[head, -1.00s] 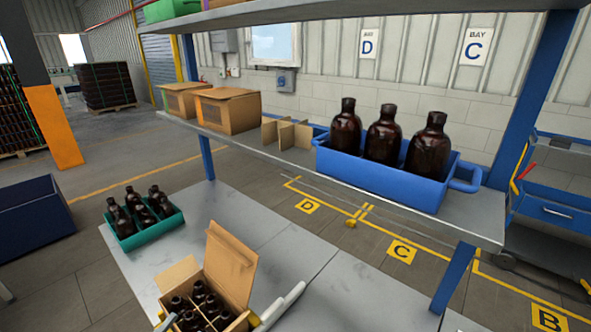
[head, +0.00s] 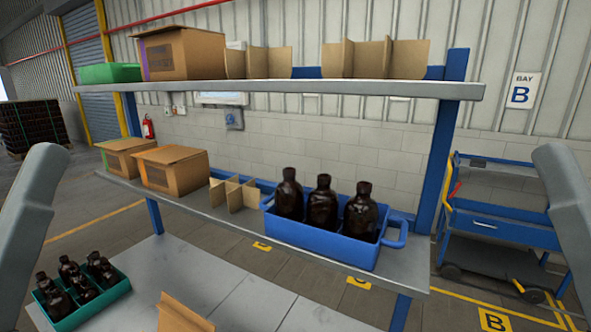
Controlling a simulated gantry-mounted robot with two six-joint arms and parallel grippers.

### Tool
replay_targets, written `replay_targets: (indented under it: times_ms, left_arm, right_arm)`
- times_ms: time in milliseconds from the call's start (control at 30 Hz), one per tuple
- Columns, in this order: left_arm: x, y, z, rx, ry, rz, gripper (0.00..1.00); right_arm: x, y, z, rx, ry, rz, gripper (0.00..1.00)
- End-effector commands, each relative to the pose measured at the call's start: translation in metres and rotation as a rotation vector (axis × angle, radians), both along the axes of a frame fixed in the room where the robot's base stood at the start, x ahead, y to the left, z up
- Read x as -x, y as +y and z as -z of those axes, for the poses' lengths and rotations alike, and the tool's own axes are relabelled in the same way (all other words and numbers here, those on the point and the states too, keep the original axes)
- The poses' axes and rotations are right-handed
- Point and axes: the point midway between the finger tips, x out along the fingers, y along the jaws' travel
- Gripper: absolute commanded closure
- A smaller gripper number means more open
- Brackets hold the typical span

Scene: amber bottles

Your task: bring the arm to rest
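Two grey arm links of mine show at the left and right edges of the head view. Neither gripper is in the frame, so I cannot see whether they are open or shut. Three amber bottles (head: 322,203) stand upright in a blue crate (head: 318,240) on the middle shelf. Several more amber bottles (head: 76,279) stand in a green crate (head: 115,288) on the table at the lower left. A cardboard flap (head: 182,315) shows at the bottom edge; the rest of that box is out of frame.
Two closed cardboard boxes (head: 172,170) and a cardboard divider (head: 234,194) share the middle shelf (head: 225,215). The upper shelf (head: 300,87) holds a box (head: 182,53), a green crate (head: 110,72) and dividers (head: 375,58). A blue cart (head: 500,232) stands at the right. The table (head: 240,297) has bare room.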

Motion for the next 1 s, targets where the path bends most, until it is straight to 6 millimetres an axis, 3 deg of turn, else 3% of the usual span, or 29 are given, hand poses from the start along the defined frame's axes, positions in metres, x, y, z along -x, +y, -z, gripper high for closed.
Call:
replay_targets:
  times_ms: [33, 400, 500, 667, 1000]
  left_arm:
    - [0.000, 0.000, -0.047, 0.001, 0.001, 0.001, 0.32]
    - [-0.001, 0.000, -0.227, 0.001, 0.002, 0.003, 0.32]
    - [-0.001, 0.000, -0.263, 0.001, 0.003, 0.003, 0.32]
    - [-0.001, 0.000, -0.289, 0.001, 0.003, 0.003, 0.32]
    - [-0.001, 0.000, -0.286, 0.002, 0.002, 0.004, 0.32]
  right_arm:
    - [0.000, 0.000, -0.047, 0.000, 0.001, 0.000, 0.50]
    - [0.000, 0.000, -0.227, 0.000, 0.002, 0.000, 0.50]
    - [0.000, 0.000, -0.263, 0.000, 0.002, 0.000, 0.50]
    - [-0.001, 0.000, -0.289, 0.000, 0.002, 0.000, 0.50]
    - [-0.001, 0.000, -0.286, 0.000, 0.003, 0.000, 0.50]
